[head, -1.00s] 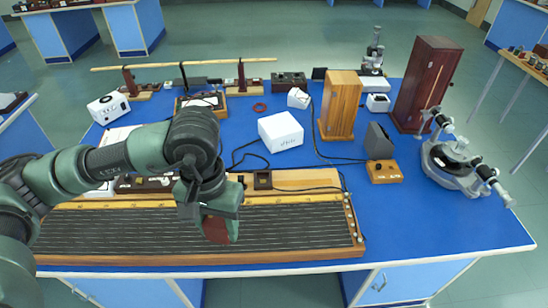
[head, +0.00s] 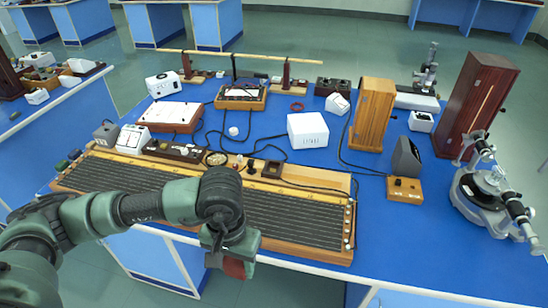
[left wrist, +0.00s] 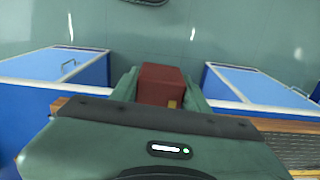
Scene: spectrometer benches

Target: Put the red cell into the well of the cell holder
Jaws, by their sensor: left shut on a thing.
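My left gripper (head: 234,258) is shut on the red cell (head: 236,268), which sticks out below the fingers. In the head view they appear just in front of the bench's near edge, below the long ribbed board. The left wrist view shows the cell (left wrist: 162,84) as a dark red block between the two fingers, with a small yellowish patch. A small dark block with an opening on top (head: 272,170) stands behind the board's right part and looks like the cell holder. The inside of its opening is too small to make out. My right gripper is out of view.
The long ribbed board (head: 290,222) lies along the bench's near edge. Behind it are a white box (head: 308,130), a wooden box (head: 372,114) and loose black cables. A grey spectrometer (head: 488,190) stands at the right. Blue bench top (head: 400,240) is clear at the front right.

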